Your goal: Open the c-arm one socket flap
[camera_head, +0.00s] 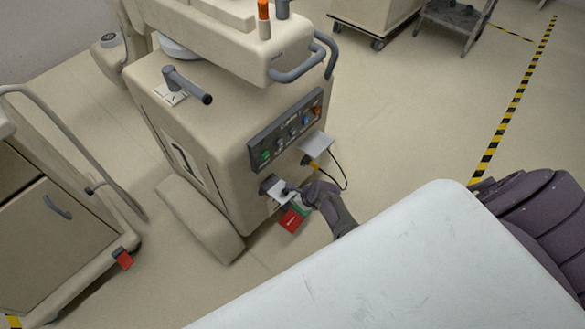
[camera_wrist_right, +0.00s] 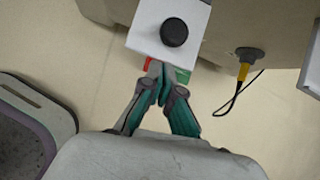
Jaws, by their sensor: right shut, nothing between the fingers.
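The beige C-arm cart (camera_head: 225,125) stands in the middle of the head view. Low on its panel side is a white socket flap (camera_head: 279,193), which sticks out from the body beside a dark socket area. In the right wrist view the flap (camera_wrist_right: 150,38) shows its white face with a round black knob. My right gripper (camera_head: 292,189) is at this flap. In the right wrist view its fingers (camera_wrist_right: 161,72) are shut and empty, just below the flap's lower edge; I cannot tell whether they touch it. My left gripper is out of view.
A second white flap (camera_head: 317,144) sticks out higher to the right, with a yellow-ended plug (camera_wrist_right: 243,71) and black cable below. A red tag (camera_head: 291,221) hangs under the lower flap. Another cart (camera_head: 50,225) stands at left. The floor at right is open.

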